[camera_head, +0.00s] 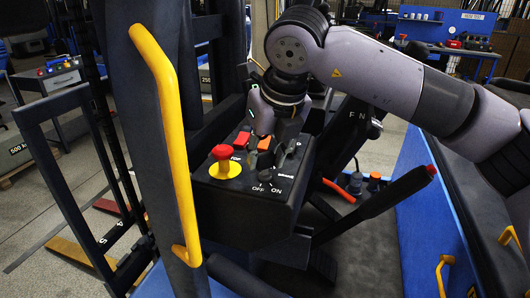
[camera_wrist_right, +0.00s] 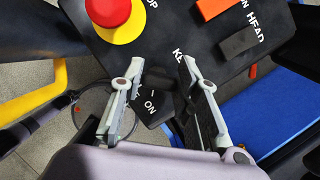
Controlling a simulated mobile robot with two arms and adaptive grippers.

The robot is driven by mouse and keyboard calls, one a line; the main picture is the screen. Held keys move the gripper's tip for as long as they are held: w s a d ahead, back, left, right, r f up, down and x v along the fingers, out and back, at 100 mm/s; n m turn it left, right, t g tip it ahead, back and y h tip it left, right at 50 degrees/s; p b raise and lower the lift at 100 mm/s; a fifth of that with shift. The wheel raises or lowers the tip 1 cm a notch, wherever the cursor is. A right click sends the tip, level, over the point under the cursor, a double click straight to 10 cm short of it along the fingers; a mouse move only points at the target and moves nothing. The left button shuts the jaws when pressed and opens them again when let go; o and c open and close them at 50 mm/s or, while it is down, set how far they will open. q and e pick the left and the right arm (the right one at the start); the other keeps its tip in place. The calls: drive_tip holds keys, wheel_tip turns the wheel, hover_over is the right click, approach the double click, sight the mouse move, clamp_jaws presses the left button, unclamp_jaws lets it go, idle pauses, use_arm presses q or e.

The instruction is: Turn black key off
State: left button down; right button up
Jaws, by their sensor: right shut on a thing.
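The black control box (camera_head: 225,215) carries a small black key (camera_head: 265,175) near its front edge, above the OFF and ON labels. My right gripper (camera_head: 281,128) reaches down over the box from the upper right. In the right wrist view its two fingers (camera_wrist_right: 160,88) stand a little apart, with black parts and the ON label between them. The gripper is shut on the black key; dark parts blend, so the exact contact and the key's angle are hard to make out. My left gripper is not in view.
A red mushroom button (camera_head: 222,153) on a yellow base sits left of the key. Red (camera_head: 242,140) and orange (camera_head: 264,143) switches stand behind it. A yellow grab handle (camera_head: 172,120) rises at left. A black lever with a red tip (camera_head: 431,171) stands at right.

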drive_tip(key=c, duration=0.4)
drive_tip(key=shift+n, duration=0.3)
drive_tip(key=n+y, duration=0.1)
drive_tip(key=n, duration=0.2)
drive_tip(key=shift+g+b, duration=0.4)
drive_tip(key=n+g, duration=0.1)
drive_tip(key=n, duration=0.1)
drive_tip(key=n+y+p, duration=0.1)
drive_tip(key=n, duration=0.2)
drive_tip(key=shift+g, duration=0.4)
drive_tip(key=shift+n, duration=0.3)
drive_tip(key=o, duration=1.1)
drive_tip(key=shift+o, duration=0.2)
